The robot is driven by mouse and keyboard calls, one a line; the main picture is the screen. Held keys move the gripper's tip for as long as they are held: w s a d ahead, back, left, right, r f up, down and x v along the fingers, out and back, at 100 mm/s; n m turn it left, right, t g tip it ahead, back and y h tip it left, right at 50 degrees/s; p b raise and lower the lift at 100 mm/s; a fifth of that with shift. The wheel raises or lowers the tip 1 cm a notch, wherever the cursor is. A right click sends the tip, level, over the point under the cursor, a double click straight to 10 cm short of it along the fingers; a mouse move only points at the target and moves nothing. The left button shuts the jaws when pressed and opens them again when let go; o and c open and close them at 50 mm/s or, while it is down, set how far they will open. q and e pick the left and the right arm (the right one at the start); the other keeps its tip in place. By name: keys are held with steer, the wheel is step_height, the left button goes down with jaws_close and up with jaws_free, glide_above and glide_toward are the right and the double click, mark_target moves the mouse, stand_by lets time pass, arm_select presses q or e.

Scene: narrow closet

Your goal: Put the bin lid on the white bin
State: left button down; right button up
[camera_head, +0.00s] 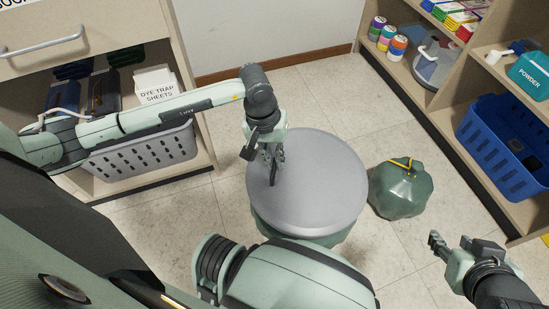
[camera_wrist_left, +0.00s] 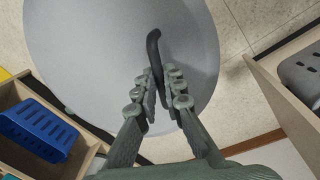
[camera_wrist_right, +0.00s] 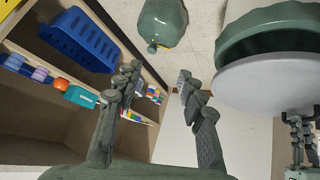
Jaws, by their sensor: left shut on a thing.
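The bin lid (camera_head: 325,185) is a round, flat grey disc with a thin dark handle (camera_wrist_left: 154,45). My left gripper (camera_head: 272,165) is shut on this handle, with its fingers on both sides of it in the left wrist view (camera_wrist_left: 157,88). Green material (camera_wrist_right: 270,35) shows at the lid's edge in the right wrist view, and a green edge shows below the lid in the head view. My right gripper (camera_head: 462,246) is open and empty, right of the lid.
A tied green bag (camera_head: 402,188) stands on the floor just right of the lid. Shelves with a blue basket (camera_head: 505,143) are at the right. A cabinet with a grey basket (camera_head: 145,153) is at the left. Tiled floor behind the lid is clear.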

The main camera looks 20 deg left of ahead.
arm_select(q)
steer(key=shift+f+b, duration=0.35)
steer(key=shift+b, duration=0.3)
steer(key=shift+f+b, duration=0.6)
steer(key=shift+b, duration=0.05)
arm_select(e)
steer(key=w+a+r+n+t+y, duration=0.1)
steer(key=w+a+r+t+y, duration=0.2)
steer(key=w+a+r+t, duration=0.5)
arm_select(q)
steer(key=shift+f+b, duration=1.25)
steer(key=shift+f, duration=0.2)
steer(key=shift+f+b, duration=0.55)
steer(key=shift+b, duration=0.25)
steer(key=shift+f, duration=0.3)
arm_select(e)
steer(key=s+a+r+t+y, duration=0.2)
steer(key=r+t, duration=0.2)
steer(key=r, duration=0.5)
steer(key=s+a+r+t+y, duration=0.2)
steer(key=r+t+y, duration=0.1)
steer(key=r, duration=0.6)
steer(key=shift+s+a+t, duration=0.25)
steer(key=shift+s+t, duration=0.1)
steer(key=shift+t, duration=0.15)
arm_select(q)
steer(key=shift+b, duration=0.4)
arm_select(e)
steer(key=shift+f, duration=0.1)
